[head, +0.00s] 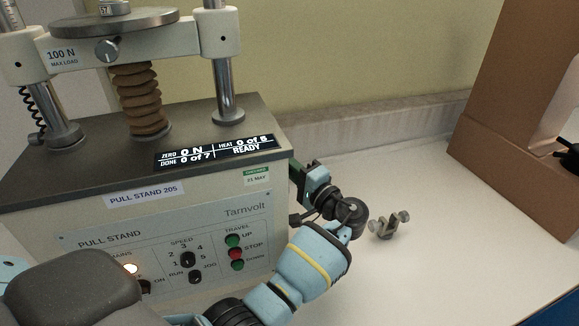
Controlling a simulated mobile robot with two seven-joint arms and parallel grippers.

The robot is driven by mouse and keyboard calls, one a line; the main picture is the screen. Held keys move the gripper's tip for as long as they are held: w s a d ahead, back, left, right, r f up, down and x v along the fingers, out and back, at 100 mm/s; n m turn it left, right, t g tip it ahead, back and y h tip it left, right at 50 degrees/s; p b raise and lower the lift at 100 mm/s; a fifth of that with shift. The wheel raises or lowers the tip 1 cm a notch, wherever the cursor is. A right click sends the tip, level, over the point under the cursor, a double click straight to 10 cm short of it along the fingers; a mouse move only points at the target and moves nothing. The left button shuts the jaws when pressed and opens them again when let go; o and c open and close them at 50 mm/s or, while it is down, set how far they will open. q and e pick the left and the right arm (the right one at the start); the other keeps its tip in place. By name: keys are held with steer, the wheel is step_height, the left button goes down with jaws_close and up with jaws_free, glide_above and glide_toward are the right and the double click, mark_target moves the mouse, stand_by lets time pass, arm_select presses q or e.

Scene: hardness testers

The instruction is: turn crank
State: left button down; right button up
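The pull stand (150,195) is a pale bench machine with a dark top. Its display reads "ZERO 0 N", "DONE 0 of 7", "HEAT 0 of 5" and "READY". I cannot make out a crank; the machine's right side is mostly turned away and partly covered by my arm. My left arm comes in from the lower left, across the machine's lower front. My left gripper (304,178) is at the machine's right side, near its upper front corner. Its fingertips are too small and hidden to tell open from shut, or what they touch. My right gripper is not in view.
A small metal clamp (389,225) with two knobs lies on the white bench (440,265) right of my wrist. A brown box-like panel (510,120) stands at the far right. The bench between them is clear. A wall is behind.

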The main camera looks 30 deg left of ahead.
arm_select(q)
steer(key=shift+h+p, duration=0.4)
steer(key=shift+m+g+h+p, duration=0.4)
steer(key=shift+m+h+p, duration=0.1)
steer(key=shift+h+p, duration=0.35)
steer(key=shift+s+d+f+m+g+h+p, duration=0.15)
steer(key=shift+f+m+g+h+p, duration=0.25)
steer(key=shift+h+p, duration=0.4)
steer(key=shift+f+g+h+p, duration=0.25)
steer(key=shift+g+h+p, duration=0.1)
steer(key=shift+h, duration=0.3)
steer(key=shift+f+m+h, duration=0.25)
steer(key=shift+m+h, duration=0.05)
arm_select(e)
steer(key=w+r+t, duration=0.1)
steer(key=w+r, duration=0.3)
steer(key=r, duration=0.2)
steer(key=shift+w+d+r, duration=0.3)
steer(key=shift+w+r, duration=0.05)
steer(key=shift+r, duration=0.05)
arm_select(q)
steer(key=c, duration=1.3)
jaws_free()
